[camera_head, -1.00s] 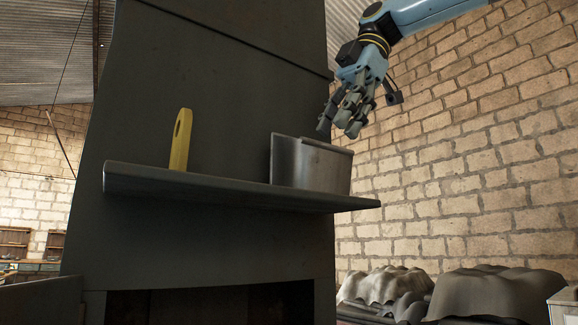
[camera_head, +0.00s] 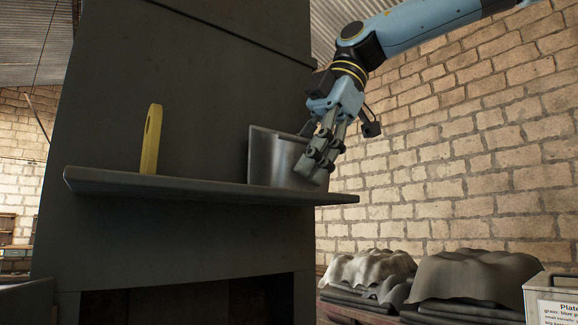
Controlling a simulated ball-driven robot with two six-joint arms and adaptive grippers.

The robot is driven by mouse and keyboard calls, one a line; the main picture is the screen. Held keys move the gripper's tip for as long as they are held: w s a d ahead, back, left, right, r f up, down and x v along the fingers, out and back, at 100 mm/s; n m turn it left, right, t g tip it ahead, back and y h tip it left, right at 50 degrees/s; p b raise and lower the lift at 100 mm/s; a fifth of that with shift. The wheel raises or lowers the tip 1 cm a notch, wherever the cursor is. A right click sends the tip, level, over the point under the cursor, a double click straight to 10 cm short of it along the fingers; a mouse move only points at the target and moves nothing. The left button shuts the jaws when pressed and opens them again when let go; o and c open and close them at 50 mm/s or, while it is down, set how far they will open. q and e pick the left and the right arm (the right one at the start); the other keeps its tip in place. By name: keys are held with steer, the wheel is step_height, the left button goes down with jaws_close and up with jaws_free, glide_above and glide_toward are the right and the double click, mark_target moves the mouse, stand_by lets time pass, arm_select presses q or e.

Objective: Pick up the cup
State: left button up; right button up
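A grey metal container, which may be the cup (camera_head: 268,158), stands on the right part of a dark shelf (camera_head: 200,190). My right gripper (camera_head: 318,165) reaches down from the upper right, in front of the container's right side. Its fingers overlap the container in the picture and hide part of its rim and wall. I cannot tell whether they touch it or how far apart the fingertips are. My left gripper is not in view.
A yellow handle-like object (camera_head: 151,139) stands upright on the shelf, left of the container. A dark panel (camera_head: 190,90) rises behind the shelf. Grey covered heaps (camera_head: 465,277) and a labelled white box (camera_head: 552,300) are at the lower right, before a brick wall (camera_head: 470,170).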

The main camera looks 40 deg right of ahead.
jaws_close()
